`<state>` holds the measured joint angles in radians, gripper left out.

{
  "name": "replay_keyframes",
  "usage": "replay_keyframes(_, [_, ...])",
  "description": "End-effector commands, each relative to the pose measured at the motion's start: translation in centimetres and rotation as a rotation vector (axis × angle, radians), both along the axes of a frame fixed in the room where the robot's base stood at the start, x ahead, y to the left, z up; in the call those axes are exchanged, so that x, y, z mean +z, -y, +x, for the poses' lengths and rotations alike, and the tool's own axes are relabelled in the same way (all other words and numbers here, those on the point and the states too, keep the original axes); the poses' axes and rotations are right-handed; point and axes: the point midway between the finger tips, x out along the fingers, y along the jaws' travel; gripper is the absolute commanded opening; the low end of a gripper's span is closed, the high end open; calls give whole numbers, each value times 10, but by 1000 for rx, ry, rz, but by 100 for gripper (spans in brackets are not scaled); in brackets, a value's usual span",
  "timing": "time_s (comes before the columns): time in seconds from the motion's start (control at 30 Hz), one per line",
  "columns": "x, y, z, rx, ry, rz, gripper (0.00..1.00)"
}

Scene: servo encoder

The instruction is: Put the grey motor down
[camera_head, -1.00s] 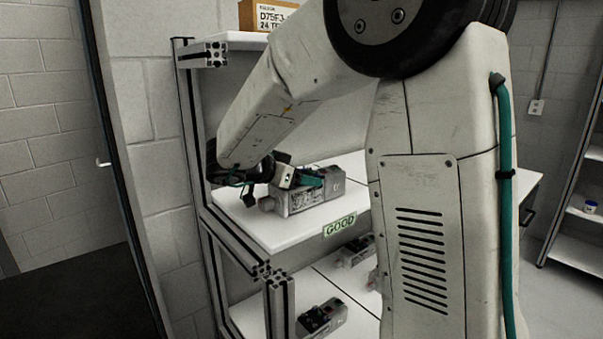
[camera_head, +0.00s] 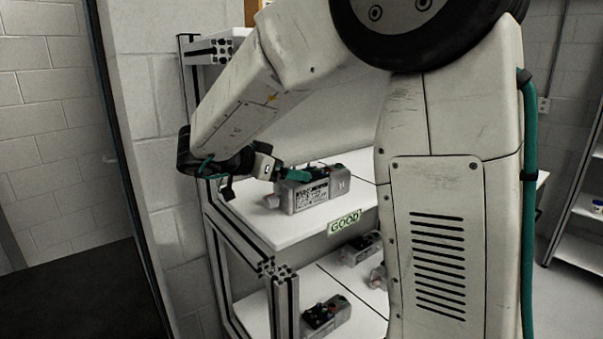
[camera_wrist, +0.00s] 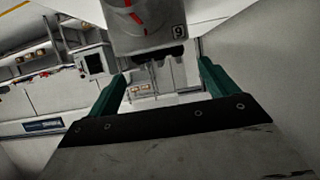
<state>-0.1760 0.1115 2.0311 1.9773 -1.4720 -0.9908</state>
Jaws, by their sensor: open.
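The grey motor (camera_head: 318,194) rests on the white upper shelf (camera_head: 290,229), above the green GOOD label (camera_head: 344,222). It lies on its long side, with a dark-lettered plate facing front. My gripper (camera_head: 295,174) is at the motor's upper left, with its teal fingers close to the motor's top left end. In the wrist view my gripper (camera_wrist: 161,70) has its two teal fingers spread wide with nothing between them. A grey body with red marks, likely the motor (camera_wrist: 145,30), is beyond the fingers. Whether a fingertip touches the motor is unclear.
Several other motors, one of them front left (camera_head: 325,316), sit on the lower shelf (camera_head: 255,313). A metal frame post (camera_head: 190,85) stands at the shelf's left side. The upper shelf is bare in front of the motor. Another shelf unit (camera_head: 580,225) stands at the right.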

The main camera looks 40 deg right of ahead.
Motion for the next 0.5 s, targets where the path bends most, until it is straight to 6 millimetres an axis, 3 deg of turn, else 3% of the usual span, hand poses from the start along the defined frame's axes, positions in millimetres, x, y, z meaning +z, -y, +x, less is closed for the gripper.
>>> replay_keyframes(0.2, [15, -37, -1, 2, 1, 0, 85])
replay_keyframes(0.5, [22, -50, 0, 9, 10, 0, 85])
